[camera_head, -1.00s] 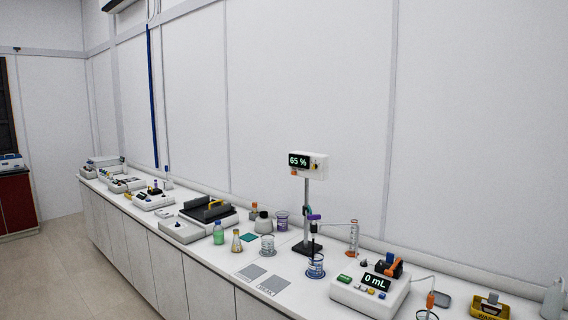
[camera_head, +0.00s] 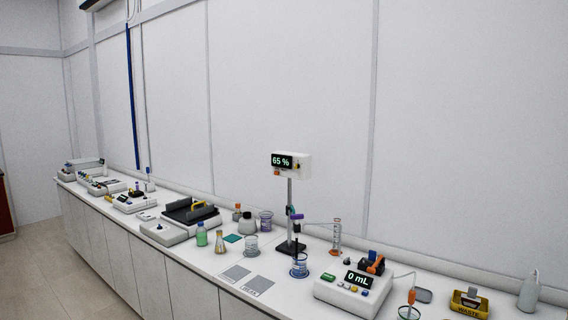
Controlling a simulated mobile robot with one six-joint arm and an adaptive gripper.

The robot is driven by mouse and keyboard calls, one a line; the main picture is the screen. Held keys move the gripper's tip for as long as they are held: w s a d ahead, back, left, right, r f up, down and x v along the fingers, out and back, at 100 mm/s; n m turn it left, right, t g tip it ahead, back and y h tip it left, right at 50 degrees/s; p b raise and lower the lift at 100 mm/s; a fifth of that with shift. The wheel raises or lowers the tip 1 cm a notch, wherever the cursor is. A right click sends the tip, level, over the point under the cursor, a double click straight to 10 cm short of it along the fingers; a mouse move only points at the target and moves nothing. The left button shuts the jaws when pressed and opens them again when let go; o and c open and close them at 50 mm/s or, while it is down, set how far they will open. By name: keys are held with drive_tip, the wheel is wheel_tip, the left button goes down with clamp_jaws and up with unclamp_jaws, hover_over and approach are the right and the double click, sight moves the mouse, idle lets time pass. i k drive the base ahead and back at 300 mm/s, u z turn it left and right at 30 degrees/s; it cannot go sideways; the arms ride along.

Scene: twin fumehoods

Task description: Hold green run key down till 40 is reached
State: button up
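The white dosing device (camera_head: 347,295) stands on the bench at the lower right. Its dark display (camera_head: 358,280) reads 0 mL. The green key (camera_head: 328,277) is at the left of its sloped top, with smaller yellow and blue keys nearer the front edge. An orange and dark pump head (camera_head: 372,263) sits at its back, and a thin tube runs right to a beaker (camera_head: 409,312) at the bottom edge. Nothing covers the green key. My gripper is not in view.
Left of the device, a stirrer stand (camera_head: 290,215) shows 65 % above a beaker (camera_head: 299,266). A yellow waste box (camera_head: 470,304) and a wash bottle (camera_head: 529,292) stand to the right. Glassware and instruments line the bench leftward. Floor (camera_head: 35,270) is clear at lower left.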

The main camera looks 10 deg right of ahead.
sight(325, 276)
drive_tip(key=k, duration=1.35)
drive_tip(key=z, duration=0.5)
drive_tip(key=i, duration=2.2)
drive_tip(key=u, duration=0.4)
drive_tip(key=k, duration=0.25)
drive_tip(key=u, duration=0.1)
